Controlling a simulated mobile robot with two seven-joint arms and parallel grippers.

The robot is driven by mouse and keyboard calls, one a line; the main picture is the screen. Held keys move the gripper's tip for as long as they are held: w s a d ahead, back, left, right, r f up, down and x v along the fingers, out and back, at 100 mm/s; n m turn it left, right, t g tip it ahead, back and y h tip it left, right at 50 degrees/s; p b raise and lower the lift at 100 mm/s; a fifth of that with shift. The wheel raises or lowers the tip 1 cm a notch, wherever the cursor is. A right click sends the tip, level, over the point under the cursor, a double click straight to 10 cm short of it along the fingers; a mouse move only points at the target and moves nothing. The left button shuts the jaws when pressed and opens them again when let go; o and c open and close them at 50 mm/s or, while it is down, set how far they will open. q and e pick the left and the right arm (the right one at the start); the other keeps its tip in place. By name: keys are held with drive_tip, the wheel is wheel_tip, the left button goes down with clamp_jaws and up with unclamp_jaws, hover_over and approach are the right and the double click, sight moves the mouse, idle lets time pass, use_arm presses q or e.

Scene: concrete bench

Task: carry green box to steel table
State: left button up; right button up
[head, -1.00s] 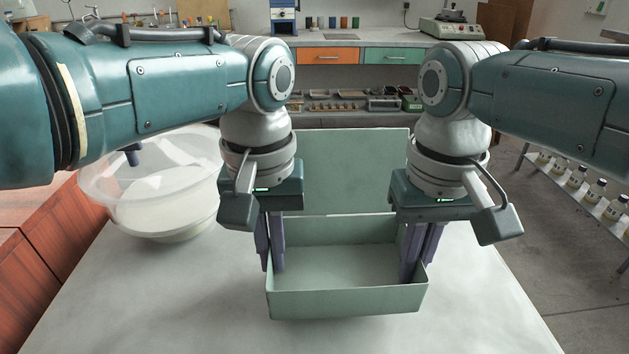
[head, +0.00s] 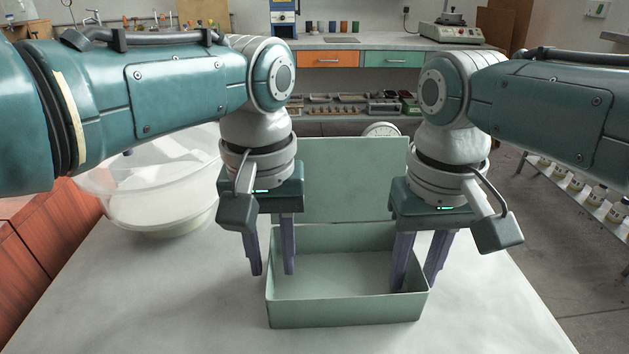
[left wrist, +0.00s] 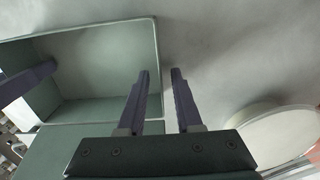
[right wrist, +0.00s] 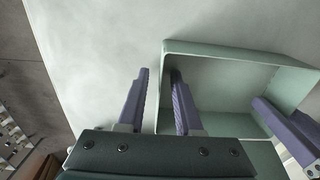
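The green box (head: 345,309) is an open pale green tray with its lid raised at the back. It appears to rest on the pale grey table top (head: 480,318). My left gripper (head: 272,271) is open, its fingers apart on either side of the box's left wall, one outside and one inside. My right gripper (head: 415,286) is open in the same way around the right wall. Both wrist views show gaps between the fingers and the wall: the box shows in the left wrist view (left wrist: 100,60) and the right wrist view (right wrist: 225,48).
A large clear bowl with a white content (head: 155,200) stands left of the box. A round white dial (head: 382,130) shows behind the lid. Red cabinets (head: 40,235) border the left; a bottle rack (head: 590,195) stands right. The table front is clear.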

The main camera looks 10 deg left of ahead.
use_arm(q)
wheel_tip(320, 180, up, 10)
drive_tip(key=shift+r, duration=0.2)
use_arm(e)
drive_tip(key=shift+r, duration=0.1)
use_arm(q)
drive_tip(key=shift+r, duration=0.45)
use_arm(e)
wheel_tip(320, 180, up, 12)
